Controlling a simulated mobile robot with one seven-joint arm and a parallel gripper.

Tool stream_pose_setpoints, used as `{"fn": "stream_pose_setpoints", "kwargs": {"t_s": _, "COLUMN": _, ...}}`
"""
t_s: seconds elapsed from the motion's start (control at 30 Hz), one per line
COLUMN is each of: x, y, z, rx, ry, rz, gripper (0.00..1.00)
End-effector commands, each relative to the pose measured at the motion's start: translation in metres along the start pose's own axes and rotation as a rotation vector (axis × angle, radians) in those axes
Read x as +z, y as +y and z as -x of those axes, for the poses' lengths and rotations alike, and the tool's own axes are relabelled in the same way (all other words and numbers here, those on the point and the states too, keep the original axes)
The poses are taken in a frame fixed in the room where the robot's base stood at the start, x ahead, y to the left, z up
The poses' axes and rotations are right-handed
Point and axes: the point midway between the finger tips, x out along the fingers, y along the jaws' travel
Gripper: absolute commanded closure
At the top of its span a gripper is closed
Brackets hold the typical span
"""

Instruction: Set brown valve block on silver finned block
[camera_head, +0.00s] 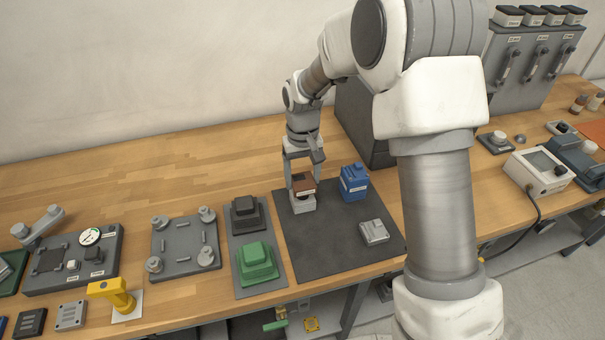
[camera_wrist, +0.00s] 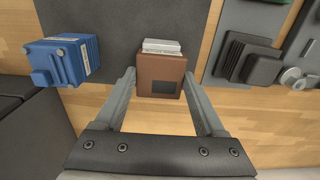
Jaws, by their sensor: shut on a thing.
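The brown valve block (camera_head: 304,185) is between the two fingers of my gripper (camera_head: 303,180), which is shut on it. In the wrist view the brown block (camera_wrist: 161,80) shows a dark rectangle on its face, with a finger on each side. A silver block (camera_head: 303,204) is directly under the brown block on the dark mat. Its ridged edge (camera_wrist: 160,46) shows just past the brown block in the wrist view. The brown block looks level and at or very near the silver block's top; I cannot tell whether they touch. Most of the silver block's top is hidden.
On the dark mat (camera_head: 340,257), a blue block (camera_head: 353,184) stands right of my gripper and a light grey block (camera_head: 374,232) lies at front right. A black stepped block (camera_head: 246,213) and a green one (camera_head: 256,262) sit left. The mat's front middle is clear.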

Motion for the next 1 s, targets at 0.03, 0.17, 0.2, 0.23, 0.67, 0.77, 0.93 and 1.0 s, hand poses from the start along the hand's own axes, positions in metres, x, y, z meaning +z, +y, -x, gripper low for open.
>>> {"fn": "stream_pose_setpoints", "kwargs": {"t_s": 0.03, "x": 0.000, "y": 0.000, "z": -0.009, "rx": 0.000, "ry": -0.001, "rz": 0.000, "gripper": 0.97}}
{"fn": "stream_pose_setpoints", "kwargs": {"t_s": 0.17, "x": 0.000, "y": 0.000, "z": -0.020, "rx": 0.000, "ry": -0.001, "rz": 0.000, "gripper": 0.97}}
{"fn": "stream_pose_setpoints", "kwargs": {"t_s": 0.2, "x": 0.000, "y": 0.000, "z": -0.015, "rx": 0.000, "ry": 0.001, "rz": 0.000, "gripper": 0.97}}
{"fn": "stream_pose_setpoints", "kwargs": {"t_s": 0.23, "x": 0.000, "y": 0.000, "z": -0.015, "rx": 0.000, "ry": 0.001, "rz": 0.000, "gripper": 0.97}}
{"fn": "stream_pose_setpoints", "kwargs": {"t_s": 0.67, "x": 0.000, "y": 0.000, "z": -0.019, "rx": 0.000, "ry": 0.001, "rz": 0.000, "gripper": 0.97}}
{"fn": "stream_pose_setpoints", "kwargs": {"t_s": 0.77, "x": 0.000, "y": 0.000, "z": -0.020, "rx": 0.000, "ry": 0.001, "rz": 0.000, "gripper": 0.97}}
{"fn": "stream_pose_setpoints", "kwargs": {"t_s": 0.93, "x": 0.000, "y": 0.000, "z": -0.020, "rx": 0.000, "ry": 0.001, "rz": 0.000, "gripper": 0.97}}
{"fn": "stream_pose_setpoints", "kwargs": {"t_s": 1.0, "x": 0.000, "y": 0.000, "z": -0.020, "rx": 0.000, "ry": 0.001, "rz": 0.000, "gripper": 0.97}}
